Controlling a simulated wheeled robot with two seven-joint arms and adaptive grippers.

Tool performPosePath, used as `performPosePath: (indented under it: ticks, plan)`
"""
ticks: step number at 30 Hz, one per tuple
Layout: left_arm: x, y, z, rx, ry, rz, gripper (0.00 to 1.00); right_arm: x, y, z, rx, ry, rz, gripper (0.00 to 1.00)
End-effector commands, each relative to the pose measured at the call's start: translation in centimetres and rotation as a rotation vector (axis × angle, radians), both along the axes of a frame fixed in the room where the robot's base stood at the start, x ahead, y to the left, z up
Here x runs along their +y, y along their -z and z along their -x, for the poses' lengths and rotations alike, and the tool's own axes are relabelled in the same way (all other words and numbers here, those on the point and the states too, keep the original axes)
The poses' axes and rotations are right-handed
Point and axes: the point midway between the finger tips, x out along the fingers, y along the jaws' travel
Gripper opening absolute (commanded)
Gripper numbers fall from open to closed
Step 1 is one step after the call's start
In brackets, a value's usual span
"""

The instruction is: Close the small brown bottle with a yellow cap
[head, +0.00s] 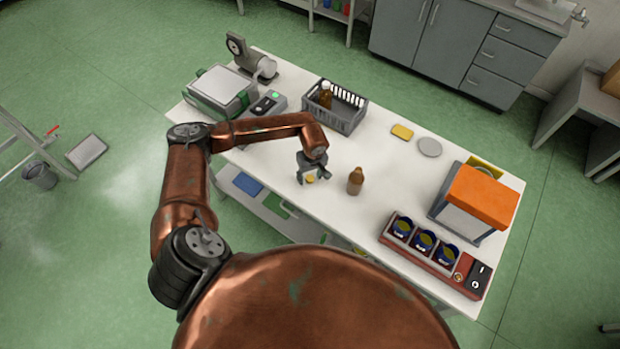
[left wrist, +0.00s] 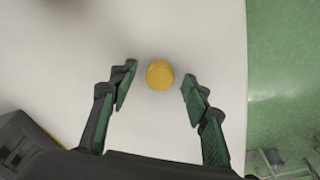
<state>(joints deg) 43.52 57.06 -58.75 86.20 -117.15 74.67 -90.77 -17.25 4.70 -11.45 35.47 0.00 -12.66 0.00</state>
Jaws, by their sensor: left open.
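A small brown bottle (head: 355,181) stands upright on the white table, to the right of my left gripper. Its top looks uncapped, though it is small in the picture. A round yellow cap (head: 310,179) lies on the table under my left gripper (head: 313,175). In the left wrist view the cap (left wrist: 160,75) sits between the lines of the two open fingers (left wrist: 158,97), slightly beyond their tips, with space on both sides. The left gripper is empty. My right gripper is not in view.
A dark crate (head: 346,121) holding another brown bottle (head: 325,95) stands behind. An orange-topped box (head: 482,192) and a red rack (head: 444,267) occupy the right end. The table around the brown bottle is clear.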

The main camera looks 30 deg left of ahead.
Motion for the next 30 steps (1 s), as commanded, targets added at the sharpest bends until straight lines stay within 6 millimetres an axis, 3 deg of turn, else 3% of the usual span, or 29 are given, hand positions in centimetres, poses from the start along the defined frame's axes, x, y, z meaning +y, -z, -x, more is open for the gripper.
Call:
performPosePath:
  ticks: [2, 15, 30]
  plan:
    - [0.01, -0.02, 0.00, 0.000, 0.000, 0.000, 0.44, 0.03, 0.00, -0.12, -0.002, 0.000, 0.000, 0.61]
    - [0.01, -0.04, -0.01, 0.000, 0.000, 0.000, 0.15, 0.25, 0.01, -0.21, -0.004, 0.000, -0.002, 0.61]
    - [0.08, -0.88, -0.10, -0.003, 0.000, 0.000, 0.14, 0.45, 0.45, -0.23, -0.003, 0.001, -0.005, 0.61]
